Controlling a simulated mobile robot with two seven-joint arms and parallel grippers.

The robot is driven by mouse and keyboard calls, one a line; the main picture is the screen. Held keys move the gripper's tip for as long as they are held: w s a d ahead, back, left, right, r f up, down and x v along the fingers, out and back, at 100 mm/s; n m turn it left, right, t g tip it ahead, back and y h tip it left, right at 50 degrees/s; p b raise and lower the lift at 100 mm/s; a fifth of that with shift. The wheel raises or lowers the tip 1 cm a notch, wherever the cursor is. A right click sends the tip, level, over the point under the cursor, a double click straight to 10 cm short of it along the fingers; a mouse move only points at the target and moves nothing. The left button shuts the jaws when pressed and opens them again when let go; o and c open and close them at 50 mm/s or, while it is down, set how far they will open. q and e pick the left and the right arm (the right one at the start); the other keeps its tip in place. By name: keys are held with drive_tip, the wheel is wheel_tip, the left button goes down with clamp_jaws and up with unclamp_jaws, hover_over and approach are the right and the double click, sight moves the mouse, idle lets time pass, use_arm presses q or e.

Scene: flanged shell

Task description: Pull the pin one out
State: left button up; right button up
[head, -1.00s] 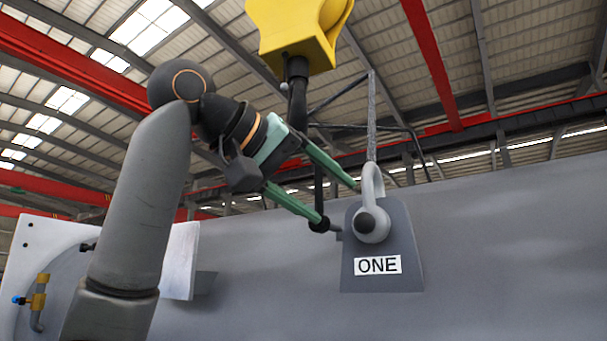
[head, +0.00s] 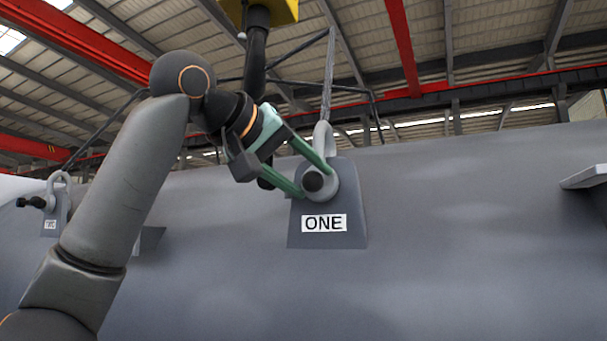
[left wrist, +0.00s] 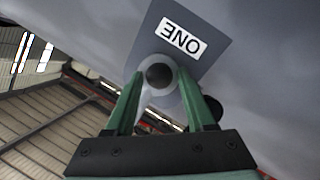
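The lug plate labelled ONE (head: 345,232) stands on the grey shell. A light grey shackle (head: 324,136) goes through it, and the dark round end of pin one (head: 312,181) faces me. My left gripper (head: 315,182) has its two green fingers at the shackle, one on each side of the pin end. In the left wrist view, the pin end (left wrist: 158,76) lies between the fingertips (left wrist: 160,74), with a small gap showing on both sides. The gripper looks open. The far end of the pin is hidden. My right gripper is not in view.
A sling (head: 328,75) rises from the shackle. A yellow hoist block (head: 270,10) hangs above. Another lug with a shackle (head: 55,205) is at the far left, its label too small to read. A flat ledge (head: 585,176) juts out at right.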

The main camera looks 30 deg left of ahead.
use_arm(q)
clamp_jaws()
drive_tip(key=shift+s, duration=0.2)
idle(0.3)
drive_tip(key=s+b, duration=0.3)
drive_tip(key=s, duration=0.7)
drive_tip(key=shift+s+d+b, duration=0.25)
drive_tip(key=shift+d+b, duration=0.05)
drive_tip(key=shift+d, duration=0.05)
idle(0.9)
